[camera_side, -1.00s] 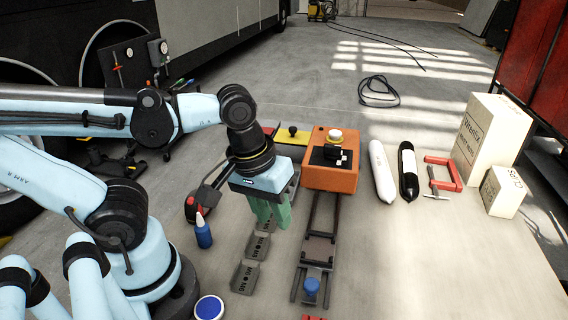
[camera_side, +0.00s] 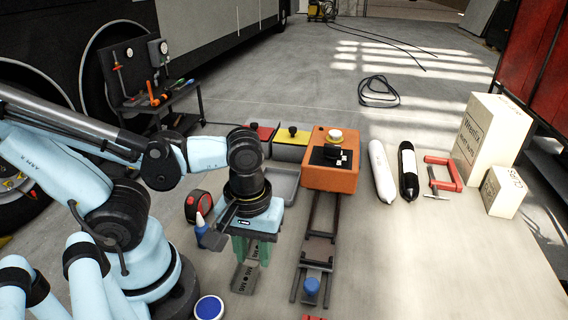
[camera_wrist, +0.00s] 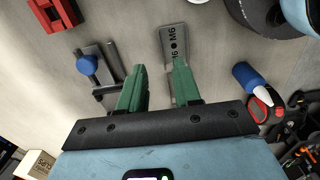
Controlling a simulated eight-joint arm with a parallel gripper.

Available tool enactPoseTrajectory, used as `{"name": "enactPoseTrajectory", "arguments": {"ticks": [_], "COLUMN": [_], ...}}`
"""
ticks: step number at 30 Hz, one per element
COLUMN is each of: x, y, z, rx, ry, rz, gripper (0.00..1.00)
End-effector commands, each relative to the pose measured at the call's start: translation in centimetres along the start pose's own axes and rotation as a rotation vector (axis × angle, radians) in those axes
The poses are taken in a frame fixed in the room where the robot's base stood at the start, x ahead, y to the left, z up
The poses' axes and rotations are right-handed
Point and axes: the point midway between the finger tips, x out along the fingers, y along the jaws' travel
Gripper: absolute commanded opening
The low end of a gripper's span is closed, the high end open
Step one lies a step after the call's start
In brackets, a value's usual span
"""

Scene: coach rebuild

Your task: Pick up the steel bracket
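A grey steel bracket (camera_side: 243,280) marked M6 lies flat on the bench, just in front of my gripper (camera_side: 252,258) in the side view. In the wrist view the bracket (camera_wrist: 174,42) lies beyond the fingertips, more in line with the right finger, which covers part of its near end. My gripper (camera_wrist: 160,66) has its two green fingers apart, with nothing seen between them, and points down low over the bench. Whether a finger touches the bracket cannot be told. My gripper hides the bench behind it, where more brackets showed earlier.
A rail fixture with a blue knob (camera_side: 311,287) runs close on the right, up to an orange box (camera_side: 331,178). A grey tray (camera_side: 283,186) is behind. A blue-topped round tin (camera_side: 209,308) sits front left.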

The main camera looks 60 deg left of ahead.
Motion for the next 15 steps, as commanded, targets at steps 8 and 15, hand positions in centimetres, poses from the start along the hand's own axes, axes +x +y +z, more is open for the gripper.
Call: {"name": "enactPoseTrajectory", "arguments": {"ticks": [8, 15], "x": [0.9, 2.3], "y": [-0.1, -0.1], "z": [0.0, -0.1], "rx": [0.0, 0.0], "ry": [0.0, 0.0], "rz": [0.0, 0.0], "gripper": [0.33, 0.33]}}
